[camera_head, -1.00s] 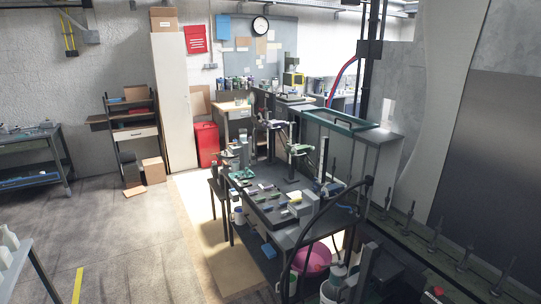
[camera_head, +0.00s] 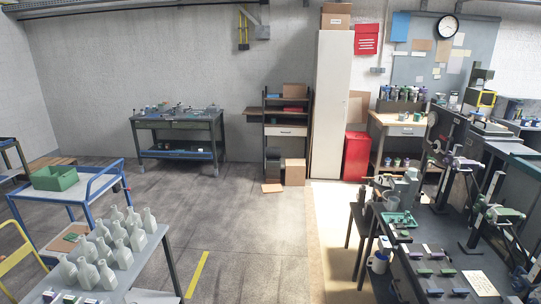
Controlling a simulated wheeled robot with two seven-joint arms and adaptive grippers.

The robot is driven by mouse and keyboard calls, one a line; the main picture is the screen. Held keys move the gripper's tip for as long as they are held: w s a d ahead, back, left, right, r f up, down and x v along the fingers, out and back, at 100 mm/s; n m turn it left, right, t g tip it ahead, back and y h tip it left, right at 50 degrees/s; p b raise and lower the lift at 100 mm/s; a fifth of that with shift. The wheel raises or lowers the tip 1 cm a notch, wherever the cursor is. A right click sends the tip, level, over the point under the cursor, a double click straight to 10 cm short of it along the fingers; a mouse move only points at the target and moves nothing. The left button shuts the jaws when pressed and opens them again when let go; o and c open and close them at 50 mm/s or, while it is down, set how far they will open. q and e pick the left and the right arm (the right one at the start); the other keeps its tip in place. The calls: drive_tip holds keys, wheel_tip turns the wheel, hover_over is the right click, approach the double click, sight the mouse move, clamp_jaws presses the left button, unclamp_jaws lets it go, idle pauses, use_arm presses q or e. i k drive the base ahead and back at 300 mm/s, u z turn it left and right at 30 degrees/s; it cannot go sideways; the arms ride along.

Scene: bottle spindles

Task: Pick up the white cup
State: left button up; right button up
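A small white cup-like object (camera_head: 379,263) shows low at the left side of the dark workbench (camera_head: 405,270) at right. It is small in the view, and I cannot tell for sure that it is the white cup. Neither of my grippers is in view, so nothing shows of what they hold.
Several pale bottles stand on a grey table (camera_head: 150,252) at lower left. Behind it is a blue-framed cart (camera_head: 88,188) with a green bin (camera_head: 55,177). A shelf, a tall white cabinet (camera_head: 330,105) and a red bin (camera_head: 356,155) line the wall. The middle floor is clear.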

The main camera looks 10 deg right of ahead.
sight(393, 204)
drive_tip(key=u, duration=0.05)
drive_tip(key=i, duration=1.75)
drive_tip(key=z, duration=1)
drive_tip(key=i, duration=0.9)
drive_tip(key=z, duration=1)
